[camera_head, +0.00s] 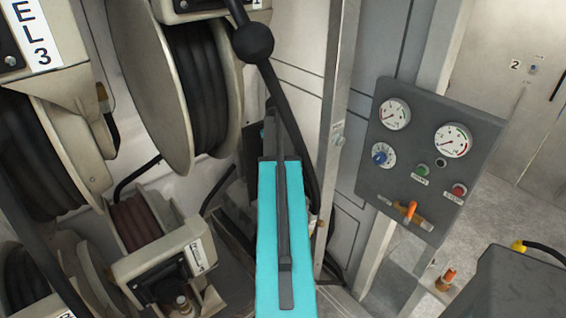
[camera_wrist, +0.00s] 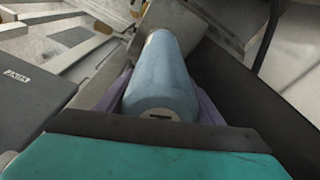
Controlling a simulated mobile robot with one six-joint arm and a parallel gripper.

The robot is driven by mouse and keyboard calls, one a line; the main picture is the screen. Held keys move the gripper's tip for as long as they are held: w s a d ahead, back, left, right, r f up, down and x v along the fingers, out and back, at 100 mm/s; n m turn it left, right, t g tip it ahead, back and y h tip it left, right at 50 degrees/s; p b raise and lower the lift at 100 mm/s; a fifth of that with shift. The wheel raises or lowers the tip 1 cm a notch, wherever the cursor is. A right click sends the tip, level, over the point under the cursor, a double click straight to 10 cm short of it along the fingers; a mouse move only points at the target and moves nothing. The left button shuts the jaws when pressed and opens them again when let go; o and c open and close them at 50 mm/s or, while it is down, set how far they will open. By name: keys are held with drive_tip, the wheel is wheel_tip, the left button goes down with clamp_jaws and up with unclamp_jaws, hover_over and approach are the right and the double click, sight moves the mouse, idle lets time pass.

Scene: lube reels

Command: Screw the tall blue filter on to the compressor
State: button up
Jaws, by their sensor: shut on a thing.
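The tall blue filter (camera_wrist: 162,75) shows in the wrist view as a long blue cylinder, pointing away from me. My gripper (camera_wrist: 163,95) is shut on it, with purple fingers along both sides. The filter's far end is close to pale metal parts (camera_wrist: 185,22); I cannot tell whether they touch. I cannot make out for certain which part is the compressor. In the head view my teal arm reaches forward through the middle and hides the filter and my fingers.
In the head view, hose reels (camera_head: 205,85) crowd the left. A gauge panel (camera_head: 400,165) stands right of my arm, with an orange-handled valve (camera_head: 411,211) below. A dark box (camera_head: 518,285) is at the lower right. In the wrist view a dark box (camera_wrist: 30,105) lies left.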

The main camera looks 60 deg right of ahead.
drive_tip(key=shift+m, duration=0.4)
drive_tip(key=shift+m, duration=0.3)
drive_tip(key=o, duration=1.8)
drive_tip(key=shift+r+p, duration=0.1)
drive_tip(key=shift+p, duration=0.25)
drive_tip(key=shift+r+p, duration=1.75)
drive_tip(key=shift+r, duration=1.15)
